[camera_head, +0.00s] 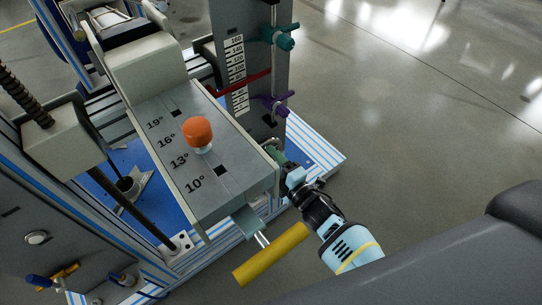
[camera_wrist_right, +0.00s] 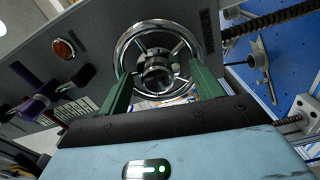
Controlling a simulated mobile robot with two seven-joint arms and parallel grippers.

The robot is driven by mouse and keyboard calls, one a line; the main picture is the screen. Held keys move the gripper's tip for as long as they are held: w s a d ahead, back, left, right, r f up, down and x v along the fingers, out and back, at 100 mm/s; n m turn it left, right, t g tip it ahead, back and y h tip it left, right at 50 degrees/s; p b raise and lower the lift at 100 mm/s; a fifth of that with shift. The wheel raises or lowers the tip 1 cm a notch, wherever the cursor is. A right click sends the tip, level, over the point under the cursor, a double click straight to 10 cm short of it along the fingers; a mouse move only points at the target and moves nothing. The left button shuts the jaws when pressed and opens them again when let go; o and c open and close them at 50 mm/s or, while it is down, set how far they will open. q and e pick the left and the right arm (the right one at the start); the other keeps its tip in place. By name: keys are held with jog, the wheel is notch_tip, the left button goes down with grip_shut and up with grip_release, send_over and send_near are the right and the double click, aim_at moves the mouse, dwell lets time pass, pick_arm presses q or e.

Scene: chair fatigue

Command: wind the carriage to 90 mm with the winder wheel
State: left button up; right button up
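The chrome winder wheel (camera_wrist_right: 126,50) faces the right wrist view, with spokes and a dark hub (camera_wrist_right: 156,72). In the head view I cannot make it out behind the grey body. My right gripper (camera_wrist_right: 163,76) has its two green fingers apart, one at each side of the wheel's lower part; contact is unclear. In the head view the right gripper (camera_head: 278,158) is low beside the upright plate, partly hidden. A number scale (camera_head: 235,60) on that plate has a red pointer bar (camera_head: 244,80) across its middle; the exact reading is too small. My left gripper is not in view.
Teal (camera_head: 280,37) and purple (camera_head: 278,106) clamps sit on a rod beside the scale. An orange knob (camera_head: 198,131) stands on the angle-marked grey block (camera_head: 212,190). A yellow handle (camera_head: 270,254) sticks out near my right arm. Open floor lies to the right.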

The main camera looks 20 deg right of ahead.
jog(key=m, duration=0.1)
jog(key=w+r+m+p, duration=0.1)
jog(key=m, duration=0.1)
jog(key=shift+a+r, duration=0.2)
jog(key=shift+a, duration=0.2)
jog(key=shift+f+m, duration=0.1)
jog(key=shift+m, duration=1)
jog(key=o, duration=0.5)
jog(key=shift+s+d+f+p, duration=0.1)
jog(key=shift+s+f+p, duration=0.15)
jog(key=shift+s, duration=0.35)
jog(key=shift+d+f+v, duration=0.1)
jog(key=shift+f+v, duration=0.05)
jog(key=shift+v, duration=1.8)
jog(key=shift+d+f+v, duration=0.1)
jog(key=shift+v, duration=1.85)
